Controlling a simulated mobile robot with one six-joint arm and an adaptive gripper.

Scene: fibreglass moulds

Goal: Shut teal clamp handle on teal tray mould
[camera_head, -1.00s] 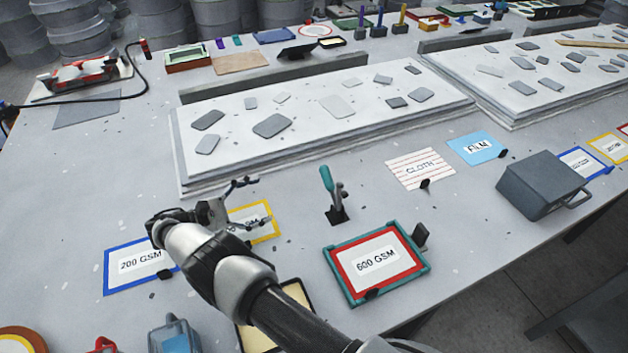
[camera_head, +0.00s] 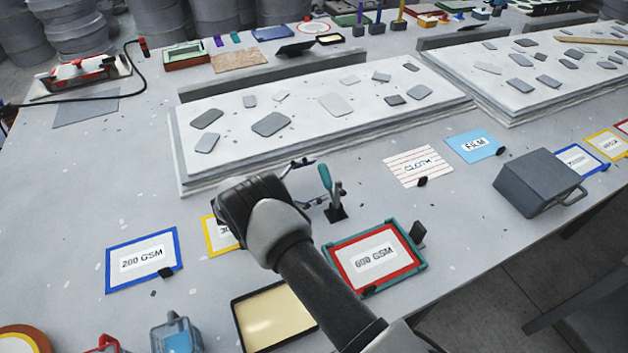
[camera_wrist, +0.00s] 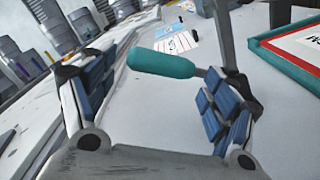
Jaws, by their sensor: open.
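The teal clamp handle (camera_head: 325,178) stands up, leaning slightly left, on a grey clamp with a dark base (camera_head: 337,214). The teal tray mould (camera_head: 420,263) lies just in front of the clamp and frames a red-bordered 600 GSM card (camera_head: 374,259). My gripper (camera_head: 312,184) is open just left of the handle. In the wrist view the teal handle (camera_wrist: 160,63) lies across the space ahead of and between the fingers of my gripper (camera_wrist: 155,100). Its metal stem runs beside the right finger; I cannot tell whether they touch. The tray's teal edge (camera_wrist: 285,65) shows at right.
A grey box with a handle (camera_head: 535,185) stands right of the tray. Cloth (camera_head: 418,168) and film (camera_head: 474,146) cards lie behind it. A long white slab (camera_head: 340,130) with grey pieces lies behind the clamp. A cream tray (camera_head: 275,318) lies near the front edge.

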